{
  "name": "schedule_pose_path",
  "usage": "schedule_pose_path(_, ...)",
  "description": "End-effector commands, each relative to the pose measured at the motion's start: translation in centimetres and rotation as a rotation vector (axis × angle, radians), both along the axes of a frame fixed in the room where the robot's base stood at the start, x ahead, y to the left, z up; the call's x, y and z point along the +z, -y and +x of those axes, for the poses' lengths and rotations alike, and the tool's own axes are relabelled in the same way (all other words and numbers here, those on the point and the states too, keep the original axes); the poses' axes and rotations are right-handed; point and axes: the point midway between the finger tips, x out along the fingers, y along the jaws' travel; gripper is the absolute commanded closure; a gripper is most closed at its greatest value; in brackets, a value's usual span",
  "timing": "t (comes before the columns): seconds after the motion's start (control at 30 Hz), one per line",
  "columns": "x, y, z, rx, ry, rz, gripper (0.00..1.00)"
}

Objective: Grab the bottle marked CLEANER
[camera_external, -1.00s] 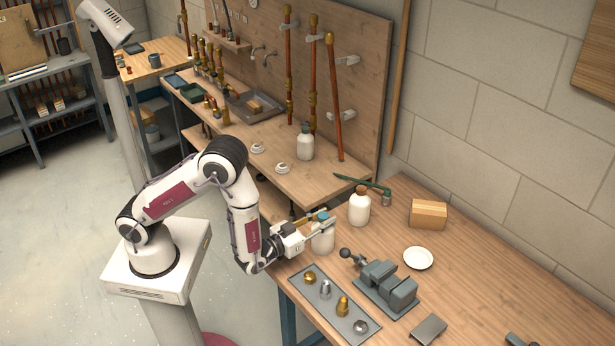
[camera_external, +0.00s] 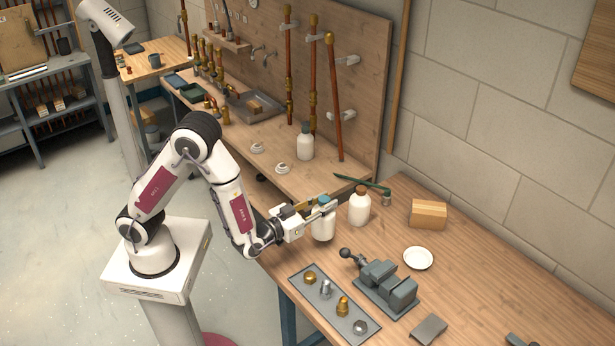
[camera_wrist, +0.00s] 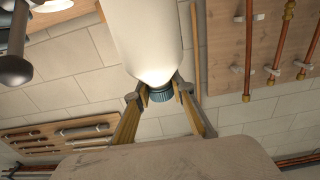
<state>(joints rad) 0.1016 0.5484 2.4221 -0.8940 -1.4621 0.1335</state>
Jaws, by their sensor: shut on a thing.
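My gripper (camera_external: 326,205) is shut on the neck of a white bottle with a teal cap (camera_external: 323,226). The bottle looks upright and seems slightly above the front wooden table. The wrist view shows its white body (camera_wrist: 148,40) and its teal cap (camera_wrist: 160,95) between my fingers. A white bottle with a brown cap (camera_external: 359,209) stands on the table just right of it. A white bottle with a grey-green cap (camera_external: 305,145) stands on the back bench. No lettering is readable on any bottle, so I cannot tell which says CLEANER.
A grey vise (camera_external: 388,285) and a tray (camera_external: 348,324) of metal fittings stand in front. A white dish (camera_external: 418,258), a wooden block (camera_external: 428,214) and a green-handled tool (camera_external: 362,184) lie around. Copper pipes (camera_external: 335,95) rise at the back bench.

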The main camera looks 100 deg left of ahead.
Motion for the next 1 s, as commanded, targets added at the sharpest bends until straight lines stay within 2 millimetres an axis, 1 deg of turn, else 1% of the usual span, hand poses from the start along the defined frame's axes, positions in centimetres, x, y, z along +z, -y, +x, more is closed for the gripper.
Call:
schedule_pose_path(0.03, 0.7, 0.0, 0.0, 0.000, 0.006, 0.001, 1.00)
schedule_pose_path(0.1, 1.4, 0.0, 0.0, 0.000, 0.006, 0.001, 1.00)
schedule_pose_path(0.33, 2.7, 0.0, 0.0, 0.001, 0.004, 0.001, 1.00)
schedule_pose_path(0.53, 3.2, 0.0, 0.0, 0.000, 0.004, 0.001, 1.00)
schedule_pose_path(1.0, 3.2, 0.0, 0.0, 0.000, 0.004, 0.001, 1.00)
